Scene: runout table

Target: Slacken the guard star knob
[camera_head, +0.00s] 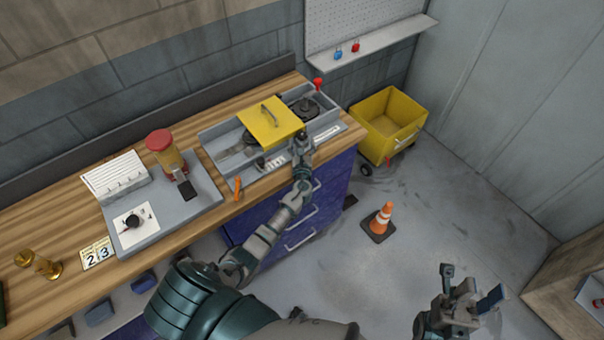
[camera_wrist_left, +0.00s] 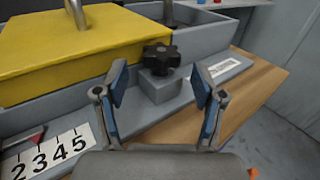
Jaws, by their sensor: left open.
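The guard star knob (camera_wrist_left: 161,57) is a black lobed knob on a grey block at the front wall of the grey machine tray, right beside the yellow guard (camera_wrist_left: 80,45). The guard also shows in the head view (camera_head: 270,121), closed over part of the tray, with a metal handle on top. My left gripper (camera_wrist_left: 162,92) is open, its blue-padded fingers on either side of the knob's block in the picture, nearer the camera and apart from the knob. In the head view my left gripper (camera_head: 301,140) hides the knob. My right gripper (camera_head: 468,300) is open and empty above the floor.
A red ball-topped lever (camera_head: 318,84) stands behind the tray (camera_head: 215,137). An orange-handled tool (camera_head: 238,188) lies at the bench's front edge. A yellow cart (camera_head: 390,122) and a traffic cone (camera_head: 381,220) stand on the floor to the right.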

